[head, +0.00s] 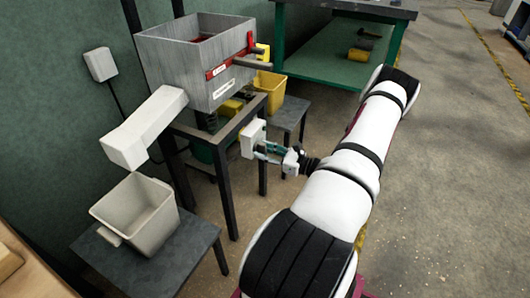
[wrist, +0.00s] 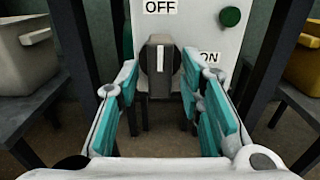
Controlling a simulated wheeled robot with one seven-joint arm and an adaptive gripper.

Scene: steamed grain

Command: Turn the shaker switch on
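The shaker switch is a dark rotary knob (wrist: 160,58) with a white line, on a pale switch box (wrist: 207,28). The line is upright, pointing to the OFF label (wrist: 160,7); the ON label (wrist: 209,57) is to the knob's right. My gripper (wrist: 160,78) is open, with its teal-padded fingers to the left and right of the knob. I cannot tell whether either finger touches it. In the head view the switch box (head: 253,138) is on the shaker stand, with my gripper (head: 268,150) right in front; the knob is hidden there.
A green round button or lamp (wrist: 230,17) is at the box's upper right. The grey hopper (head: 190,55) stands above on a dark frame, with a white chute (head: 145,125) over a beige bin (head: 138,212). A yellow bin (head: 270,88) is behind. Floor at right is clear.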

